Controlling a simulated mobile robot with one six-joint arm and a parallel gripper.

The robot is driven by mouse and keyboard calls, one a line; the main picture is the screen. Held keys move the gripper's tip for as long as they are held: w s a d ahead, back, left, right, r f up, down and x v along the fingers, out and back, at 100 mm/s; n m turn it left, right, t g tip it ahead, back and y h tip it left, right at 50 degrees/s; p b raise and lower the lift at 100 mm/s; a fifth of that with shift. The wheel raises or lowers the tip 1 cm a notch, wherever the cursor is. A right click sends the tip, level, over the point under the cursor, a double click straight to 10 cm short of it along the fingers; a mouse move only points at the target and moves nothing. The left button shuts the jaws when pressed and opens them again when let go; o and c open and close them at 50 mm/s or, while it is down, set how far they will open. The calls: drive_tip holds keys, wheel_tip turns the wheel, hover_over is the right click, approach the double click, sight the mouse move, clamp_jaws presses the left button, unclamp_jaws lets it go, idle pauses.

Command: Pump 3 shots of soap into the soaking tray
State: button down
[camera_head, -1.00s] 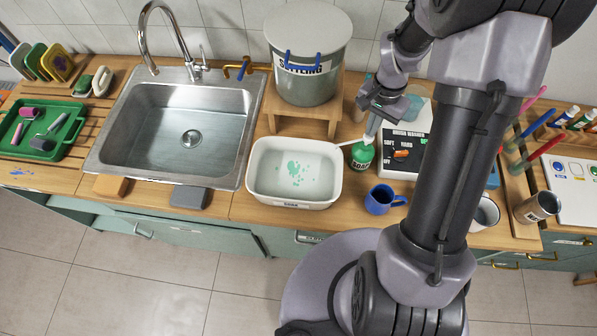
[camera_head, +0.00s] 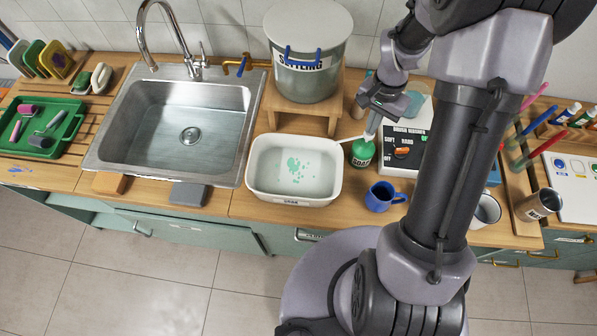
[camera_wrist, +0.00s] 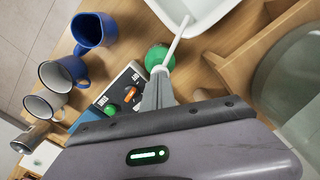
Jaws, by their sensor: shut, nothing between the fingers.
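The green soap bottle (camera_head: 363,152) stands upright on the counter, right of the soaking tray. Its white spout (camera_wrist: 178,40) points over the tray's edge in the wrist view. The white soaking tray (camera_head: 258,185) holds green soap splotches (camera_head: 294,167) on its floor. My gripper (camera_head: 372,130) is shut and empty, its fingertips pointing down at the top of the bottle. In the wrist view the fingers (camera_wrist: 158,80) cover the pump head, so I cannot tell whether they touch it. The bottle's green body also shows there (camera_wrist: 158,57).
A blue mug (camera_head: 380,199) stands in front of the bottle. A brush washer box (camera_head: 398,160) is close on its right. The settling bucket (camera_head: 306,75) sits on a wooden stand (camera_head: 302,123) behind the tray. The sink (camera_head: 180,120) is at left.

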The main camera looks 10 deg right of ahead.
drive_tip(key=shift+f+b, duration=0.8)
drive_tip(key=shift+f, duration=0.2)
drive_tip(key=shift+r, duration=0.1)
drive_tip(key=shift+r+p, duration=1.15)
drive_tip(key=shift+r, duration=0.35)
drive_tip(key=shift+f, duration=0.15)
